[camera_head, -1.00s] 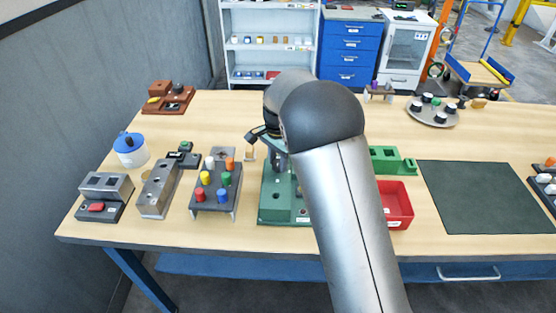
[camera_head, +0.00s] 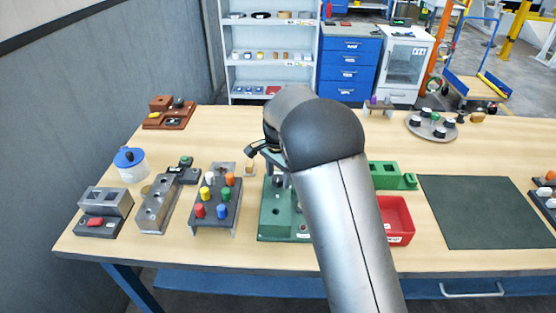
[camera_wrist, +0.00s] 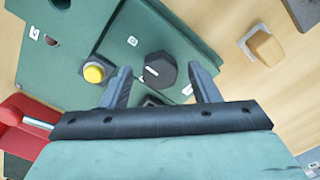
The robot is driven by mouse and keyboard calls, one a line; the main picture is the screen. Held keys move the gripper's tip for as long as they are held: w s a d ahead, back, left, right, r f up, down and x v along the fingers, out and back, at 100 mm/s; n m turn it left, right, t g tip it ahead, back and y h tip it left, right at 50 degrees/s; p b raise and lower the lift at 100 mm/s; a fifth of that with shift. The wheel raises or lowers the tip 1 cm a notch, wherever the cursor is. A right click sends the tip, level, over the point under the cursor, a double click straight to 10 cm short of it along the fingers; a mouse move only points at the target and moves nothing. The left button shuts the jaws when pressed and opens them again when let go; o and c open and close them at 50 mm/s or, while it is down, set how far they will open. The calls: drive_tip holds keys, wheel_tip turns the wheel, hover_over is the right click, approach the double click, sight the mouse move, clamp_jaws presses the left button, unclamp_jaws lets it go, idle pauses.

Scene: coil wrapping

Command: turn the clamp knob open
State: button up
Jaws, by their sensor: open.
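The clamp knob appears to be the dark faceted knob (camera_wrist: 160,69) with a white line on its face, on a green fixture (camera_wrist: 160,32) in the wrist view. My gripper (camera_wrist: 160,75) is open, with one finger on each side of the knob and visible gaps between. I cannot tell how deep the fingertips reach beside it. In the head view the green fixture (camera_head: 275,222) stands mid-table, partly behind my arm. The knob and my fingers cannot be made out there.
A yellow button (camera_wrist: 94,74) sits left of the knob in the wrist view. In the head view a red bin (camera_head: 398,238) is right of the fixture. A rack of coloured pegs (camera_head: 216,205) is left. A dark green mat (camera_head: 478,212) lies clear at right.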

sight(278, 178)
wheel_tip(278, 178, up, 17)
drive_tip(key=b, duration=0.1)
idle(0.4)
drive_tip(key=s+d+n, duration=0.3)
drive_tip(key=s+d, duration=0.8)
drive_tip(key=s, duration=0.1)
drive_tip(key=s+d+f+n, duration=0.3)
drive_tip(key=s+f, duration=0.2)
drive_tip(key=s, duration=0.6)
drive_tip(key=s+d+f+n, duration=0.3)
drive_tip(key=s+f, duration=0.3)
drive_tip(key=s, duration=0.5)
drive_tip(key=shift+n+t, duration=0.3)
